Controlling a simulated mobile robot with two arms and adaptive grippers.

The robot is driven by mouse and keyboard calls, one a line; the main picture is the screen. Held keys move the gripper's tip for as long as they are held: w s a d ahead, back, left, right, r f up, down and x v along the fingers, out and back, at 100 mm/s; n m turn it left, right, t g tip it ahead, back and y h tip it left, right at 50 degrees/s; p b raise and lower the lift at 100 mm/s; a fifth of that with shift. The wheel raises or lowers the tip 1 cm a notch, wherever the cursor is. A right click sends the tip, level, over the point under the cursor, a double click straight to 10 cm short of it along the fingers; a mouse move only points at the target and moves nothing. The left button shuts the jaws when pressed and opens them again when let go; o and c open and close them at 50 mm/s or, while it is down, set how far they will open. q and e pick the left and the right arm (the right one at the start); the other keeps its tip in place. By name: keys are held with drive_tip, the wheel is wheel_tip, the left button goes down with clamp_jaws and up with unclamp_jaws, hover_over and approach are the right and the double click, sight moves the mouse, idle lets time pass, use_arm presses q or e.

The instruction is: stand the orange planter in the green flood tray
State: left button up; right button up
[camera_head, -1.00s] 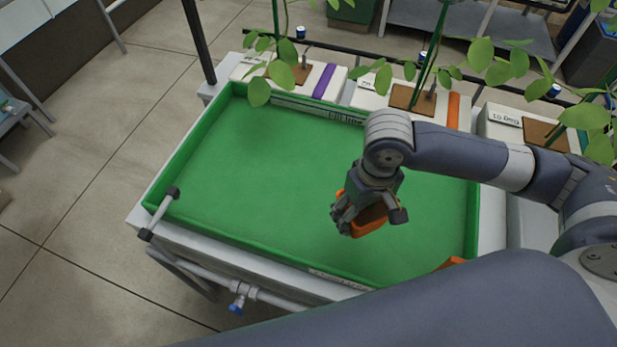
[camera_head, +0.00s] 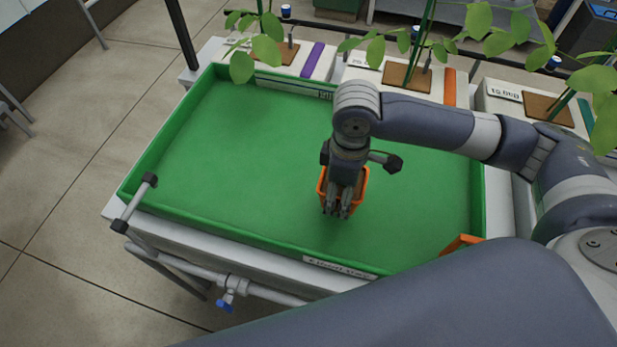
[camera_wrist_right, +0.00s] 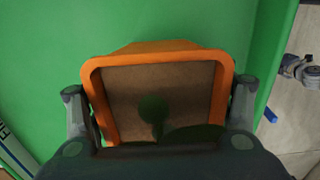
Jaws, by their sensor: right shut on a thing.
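The orange planter (camera_head: 361,185) is in my right gripper (camera_head: 340,205), over the right-centre part of the green flood tray (camera_head: 210,150). In the right wrist view the planter (camera_wrist_right: 155,57) shows its squarish rim, brown inside and a small green shape. The gripper's fingers lie at either side of it. The tray floor (camera_wrist_right: 45,60) fills most of the view around it. The planter looks roughly upright; I cannot tell whether its base touches the tray floor. My left gripper is not seen.
A second orange object (camera_head: 460,243) shows at the tray's near right corner, partly hidden by my arm. White channels (camera_head: 390,77) with leafy plants (camera_head: 480,20) line the far side. A pipe with a blue valve handle (camera_head: 223,306) runs below the near edge. The tray's left half is clear.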

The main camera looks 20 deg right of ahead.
hover_over(310, 191)
drive_tip(key=shift+a+f, duration=0.1)
drive_tip(key=shift+f, duration=0.3)
drive_tip(key=shift+f+p, duration=0.45)
drive_tip(key=shift+f, duration=1.3)
drive_tip(key=shift+f, duration=0.1)
drive_tip(key=o, duration=1.3)
wheel_tip(310, 191, up, 12)
drive_tip(key=shift+r, duration=0.15)
